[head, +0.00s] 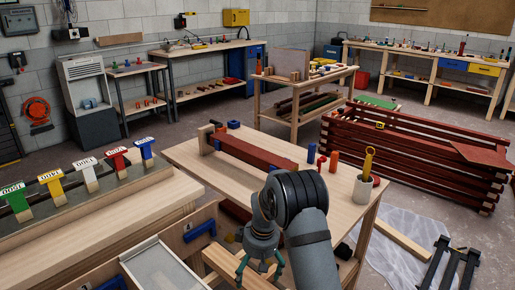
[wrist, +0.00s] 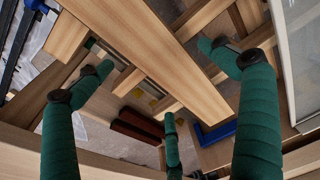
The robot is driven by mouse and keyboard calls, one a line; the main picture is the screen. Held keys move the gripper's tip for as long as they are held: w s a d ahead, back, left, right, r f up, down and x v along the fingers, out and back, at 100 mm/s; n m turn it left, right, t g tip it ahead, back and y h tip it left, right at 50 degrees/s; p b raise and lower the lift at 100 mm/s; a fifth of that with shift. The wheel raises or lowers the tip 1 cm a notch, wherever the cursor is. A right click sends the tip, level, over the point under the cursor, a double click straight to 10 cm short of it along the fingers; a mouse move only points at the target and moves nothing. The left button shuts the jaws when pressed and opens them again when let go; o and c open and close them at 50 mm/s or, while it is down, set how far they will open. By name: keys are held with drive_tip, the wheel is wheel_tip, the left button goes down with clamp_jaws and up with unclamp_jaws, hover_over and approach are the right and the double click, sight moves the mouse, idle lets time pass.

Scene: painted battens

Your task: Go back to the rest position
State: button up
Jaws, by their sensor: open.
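My gripper (head: 261,266) hangs at the near edge of the light wooden workbench (head: 190,158), pointing down. Its green fingers are spread apart and nothing is between them. The wrist view shows the same open fingers (wrist: 160,75) over a pale wooden beam (wrist: 150,45) and darker gaps below. A dark red batten (head: 255,152) lies on the bench top, behind my gripper and apart from it. My arm hides part of the bench's near side.
A blue handle (head: 200,230) is on the wooden front at left. Red battens (head: 400,150) are stacked at right.

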sight(254, 277)
drive_tip(key=f, duration=0.4)
drive_tip(key=shift+w+a, duration=0.15)
drive_tip(key=shift+a, duration=0.05)
drive_tip(key=shift+w+f, duration=0.15)
drive_tip(key=shift+f, duration=0.1)
drive_tip(key=shift+r, duration=2)
